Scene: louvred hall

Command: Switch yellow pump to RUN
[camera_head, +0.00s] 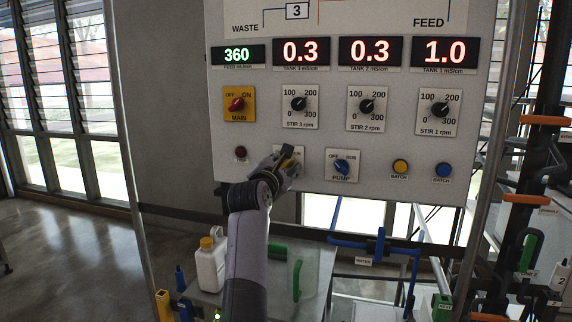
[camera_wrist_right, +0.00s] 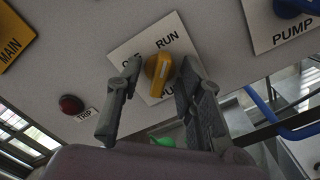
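The yellow pump knob (camera_wrist_right: 157,68) sits on a white plate (camera_wrist_right: 126,52) with OFF at upper left and RUN at upper right. Its exact pointing direction is hard to tell. My right gripper (camera_head: 288,160) is at this plate on the panel, one finger on each side of the knob. In the right wrist view the fingers look apart, with a small gap on the left; contact on the right is unclear. In the head view the gripper hides the knob and most of its plate. My left gripper is not in view.
The blue pump knob (camera_head: 342,168) is just right of the gripper, and the red trip button (camera_head: 240,152) is to its left. A white jug (camera_head: 210,265) stands below.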

